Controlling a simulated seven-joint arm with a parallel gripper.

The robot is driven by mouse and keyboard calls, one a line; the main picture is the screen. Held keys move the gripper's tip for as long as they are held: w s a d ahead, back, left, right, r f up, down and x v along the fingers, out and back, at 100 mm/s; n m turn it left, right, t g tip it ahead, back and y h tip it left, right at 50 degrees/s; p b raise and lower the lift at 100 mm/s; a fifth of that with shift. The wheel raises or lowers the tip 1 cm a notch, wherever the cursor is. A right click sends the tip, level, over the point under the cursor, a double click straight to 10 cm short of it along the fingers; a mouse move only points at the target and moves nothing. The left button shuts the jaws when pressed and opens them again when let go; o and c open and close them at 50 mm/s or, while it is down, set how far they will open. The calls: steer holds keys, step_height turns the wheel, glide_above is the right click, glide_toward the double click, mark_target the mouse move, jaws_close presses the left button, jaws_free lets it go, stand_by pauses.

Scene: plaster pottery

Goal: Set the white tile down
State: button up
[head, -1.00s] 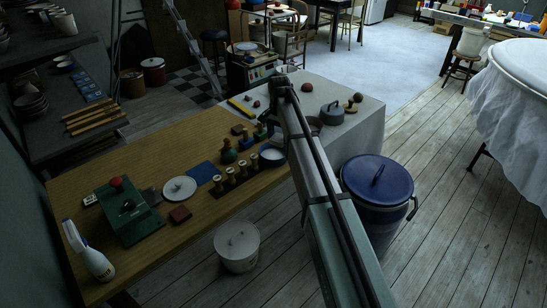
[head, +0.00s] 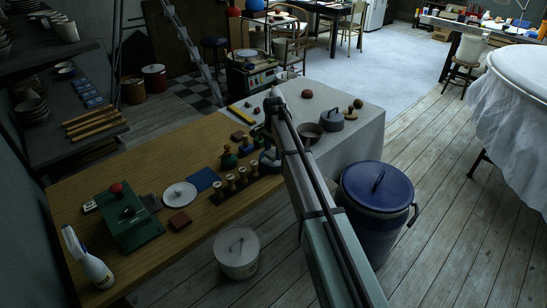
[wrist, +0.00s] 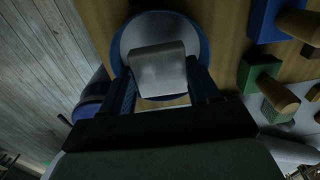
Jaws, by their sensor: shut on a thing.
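The white tile (wrist: 158,70) shows pale grey in the wrist view, held between the two blue fingers of my gripper (wrist: 160,92). Behind it in that view is a round pale dish with a blue rim (wrist: 202,38), on the wooden table. The tile covers part of the dish. I cannot tell whether they touch. In the head view the dish (head: 268,164) is partly hidden near my arm, at the right side of the wooden table (head: 130,172), and the tile cannot be made out.
Wooden-handled stamps stand close by, including a green one (wrist: 262,76) and a row in a dark rack (head: 232,188). A grey bowl (head: 308,132) sits on the pale table to the right.

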mark_target(273, 152)
steer(key=shift+f, duration=1.6)
steer(key=shift+f, duration=0.15)
steer(key=o, duration=1.1)
steer(key=shift+o, duration=0.2)
step_height(273, 152, up, 12)
